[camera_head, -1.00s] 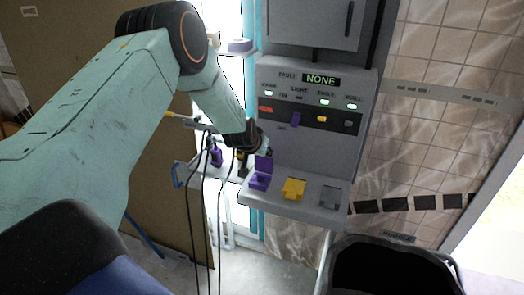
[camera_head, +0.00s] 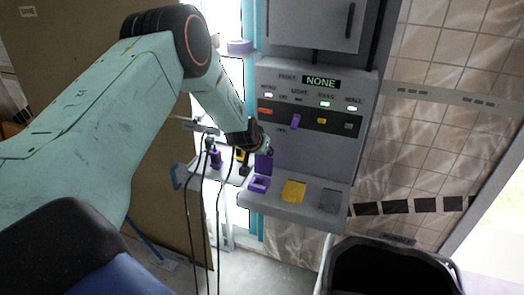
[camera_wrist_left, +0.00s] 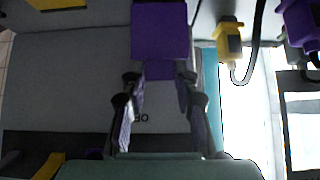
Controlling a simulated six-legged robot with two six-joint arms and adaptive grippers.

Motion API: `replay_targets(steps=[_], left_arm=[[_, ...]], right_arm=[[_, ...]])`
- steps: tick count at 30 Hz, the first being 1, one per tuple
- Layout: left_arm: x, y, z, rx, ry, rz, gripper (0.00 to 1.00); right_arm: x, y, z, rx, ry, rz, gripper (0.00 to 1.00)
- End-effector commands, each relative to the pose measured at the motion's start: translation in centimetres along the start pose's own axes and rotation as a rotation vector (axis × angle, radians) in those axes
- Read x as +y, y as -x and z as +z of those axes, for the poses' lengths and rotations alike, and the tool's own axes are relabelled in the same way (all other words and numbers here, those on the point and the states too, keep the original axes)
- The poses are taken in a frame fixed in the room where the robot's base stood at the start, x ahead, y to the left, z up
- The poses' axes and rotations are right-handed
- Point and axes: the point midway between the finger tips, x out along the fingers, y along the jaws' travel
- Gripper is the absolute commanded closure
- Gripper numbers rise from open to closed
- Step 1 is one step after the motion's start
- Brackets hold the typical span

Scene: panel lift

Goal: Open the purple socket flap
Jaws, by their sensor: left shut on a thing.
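The purple socket (camera_head: 259,185) is at the left end of the grey panel's ledge (camera_head: 315,212) in the head view. Its purple flap (camera_head: 264,163) stands up at the back of the socket. My left gripper (camera_head: 265,149) reaches in from the left at the flap's upper edge. In the left wrist view the purple flap (camera_wrist_left: 160,30) lies just past my left gripper (camera_wrist_left: 162,82), whose fingers are shut on its narrow tab (camera_wrist_left: 160,70). My right gripper is not in view.
A yellow cover (camera_head: 293,191) and a grey cover (camera_head: 330,198) sit right of the purple socket. Purple (camera_head: 216,158) and yellow plugs with hanging cables are left of the ledge. A black bin (camera_head: 390,270) stands below right. The panel display reads NONE.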

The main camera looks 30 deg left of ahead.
Motion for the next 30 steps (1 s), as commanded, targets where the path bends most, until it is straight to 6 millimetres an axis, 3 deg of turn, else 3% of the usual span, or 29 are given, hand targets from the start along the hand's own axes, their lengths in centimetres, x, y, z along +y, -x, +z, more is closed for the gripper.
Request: replay_targets(steps=[1, 2, 9, 20, 30], left_arm=[[0.0, 0.1, -1.5, 0.034, -0.003, -0.004, 1.0], [0.0, 0.1, -1.5, 0.034, -0.003, -0.004, 0.68], [0.0, 0.0, -1.1, 0.024, -0.001, -0.003, 0.48], [-0.1, 0.2, -0.9, 0.018, 0.0, -0.003, 0.47], [-0.1, 4.5, -0.9, 0.02, 0.004, -0.002, 0.47]], right_arm=[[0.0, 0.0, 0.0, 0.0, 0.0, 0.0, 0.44], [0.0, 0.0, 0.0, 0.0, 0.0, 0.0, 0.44], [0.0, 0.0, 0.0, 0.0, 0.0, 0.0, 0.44], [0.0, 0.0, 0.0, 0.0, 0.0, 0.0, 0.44], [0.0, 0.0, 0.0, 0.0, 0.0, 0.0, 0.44]])
